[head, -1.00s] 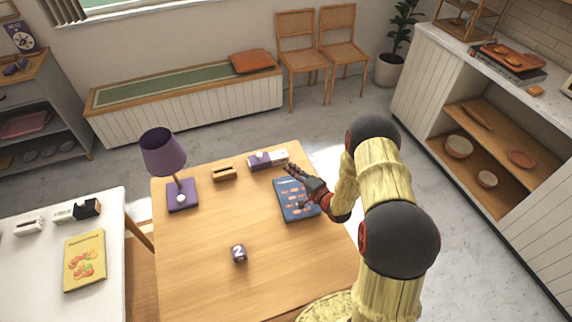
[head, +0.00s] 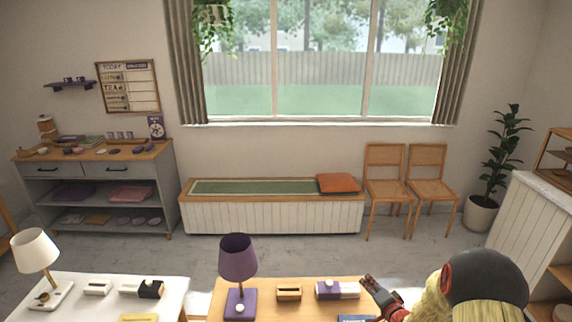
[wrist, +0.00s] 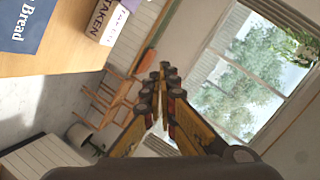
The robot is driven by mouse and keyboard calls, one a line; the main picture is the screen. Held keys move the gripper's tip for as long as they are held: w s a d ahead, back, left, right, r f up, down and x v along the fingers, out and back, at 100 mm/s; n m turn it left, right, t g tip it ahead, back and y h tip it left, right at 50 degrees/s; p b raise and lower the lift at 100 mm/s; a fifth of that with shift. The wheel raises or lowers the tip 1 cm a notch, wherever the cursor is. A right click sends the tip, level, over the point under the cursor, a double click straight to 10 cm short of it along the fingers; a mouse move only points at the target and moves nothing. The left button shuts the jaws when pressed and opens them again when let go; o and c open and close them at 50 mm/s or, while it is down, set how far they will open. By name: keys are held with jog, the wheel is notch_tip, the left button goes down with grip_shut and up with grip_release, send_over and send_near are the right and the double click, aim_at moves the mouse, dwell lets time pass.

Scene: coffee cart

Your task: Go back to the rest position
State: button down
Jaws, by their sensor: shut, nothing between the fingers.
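My gripper (head: 377,291) is at the bottom right of the head view, above the far right part of the wooden table (head: 262,311). In the wrist view my gripper (wrist: 163,80) has its fingers together with nothing between them. The fingers point toward the window side of the room. A blue book (head: 357,318) lies on the table beside my gripper, mostly cut off in the head view. It shows at the top left of the wrist view (wrist: 35,22) with the word "Bread".
A purple lamp (head: 238,262), a small wooden holder (head: 289,292) and a purple-and-white box (head: 337,290) stand on the table. A white table (head: 100,285) is to the left. A bench (head: 272,216) and two chairs (head: 384,190) line the back wall. Floor between is clear.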

notch_tip(320, 180, up, 12)
jog(key=s+n+g+h, duration=0.2)
jog(key=n, duration=0.1)
jog(key=s+a+r+n+g+h, duration=0.2)
jog(key=s+r, duration=0.9)
jog(key=s, duration=0.1)
jog(key=s+a+r+n+g, duration=0.1)
jog(key=s+a, duration=0.2)
jog(key=s, duration=0.6)
jog(key=s+a+r+n+g+y, duration=0.1)
jog(key=s+a+r+n+g, duration=0.1)
jog(key=s, duration=0.7)
jog(key=s+a+r+n+g, duration=0.1)
jog(key=s+a, duration=0.3)
jog(key=s, duration=0.5)
jog(key=shift+s+r+n+y, duration=0.3)
jog(key=shift+s+r+n, duration=0.05)
jog(key=shift+n, duration=0.15)
